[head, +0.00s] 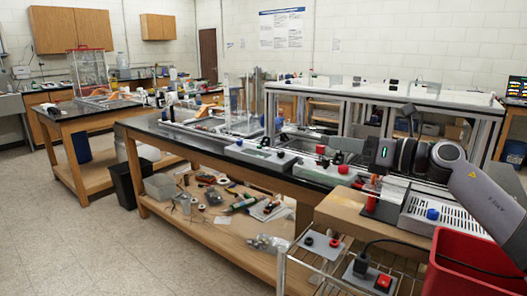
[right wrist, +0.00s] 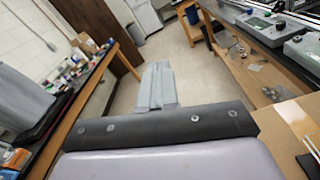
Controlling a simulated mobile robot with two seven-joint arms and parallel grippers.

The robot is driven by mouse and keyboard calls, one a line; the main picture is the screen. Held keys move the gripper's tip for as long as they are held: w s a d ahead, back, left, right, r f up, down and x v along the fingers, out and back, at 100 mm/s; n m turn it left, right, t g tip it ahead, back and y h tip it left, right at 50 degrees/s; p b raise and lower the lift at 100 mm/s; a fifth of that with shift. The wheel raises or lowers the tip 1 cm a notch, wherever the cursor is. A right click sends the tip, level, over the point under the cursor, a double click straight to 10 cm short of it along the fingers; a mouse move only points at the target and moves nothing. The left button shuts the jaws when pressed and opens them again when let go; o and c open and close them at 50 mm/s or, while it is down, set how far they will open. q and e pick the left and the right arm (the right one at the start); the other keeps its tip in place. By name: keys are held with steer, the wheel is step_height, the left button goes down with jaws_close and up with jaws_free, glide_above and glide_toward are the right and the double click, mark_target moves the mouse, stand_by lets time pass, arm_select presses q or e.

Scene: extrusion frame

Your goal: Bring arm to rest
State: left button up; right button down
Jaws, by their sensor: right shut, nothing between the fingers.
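My right arm (head: 480,190) comes in from the right edge of the head view, grey with dark joints, and reaches left over the bench. My right gripper (head: 347,150) is at its far end, dark and small against the bench clutter. It is shut with nothing held. It appears above the bench top near the red-buttoned boxes; whether it touches anything there I cannot tell. My left arm and gripper are not in view.
The long black-topped bench (head: 165,134) carries grey control boxes (head: 262,157) and an aluminium extrusion frame (head: 383,98). A red bin (head: 470,262) stands at the lower right, below my arm. A wire rack (head: 300,262) is beside it. The floor (head: 85,235) at left is clear.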

steer(key=s+d+f+m+t+h, duration=0.25)
steer(key=s+f+m+h, duration=0.5)
steer(key=f+m, duration=0.7)
steer(key=s+d+f+m+t+h, duration=0.25)
steer(key=s+f+m+h, duration=0.65)
steer(key=m, duration=1)
steer(key=s+d+f+m+g+y, duration=0.1)
steer(key=s+f+m+g, duration=0.45)
steer(key=s, duration=0.75)
steer(key=s+f+m+g+y, duration=0.1)
steer(key=s+f+m+g, duration=0.1)
steer(key=s+f+g, duration=0.8)
steer(key=w+a+f+t+y, duration=0.2)
steer(key=w+f+t, duration=0.1)
steer(key=f+t, duration=0.4)
steer(key=shift+w+a+f+t, duration=0.15)
steer(key=shift+a+f+t, duration=0.2)
steer(key=shift+t, duration=1.5)
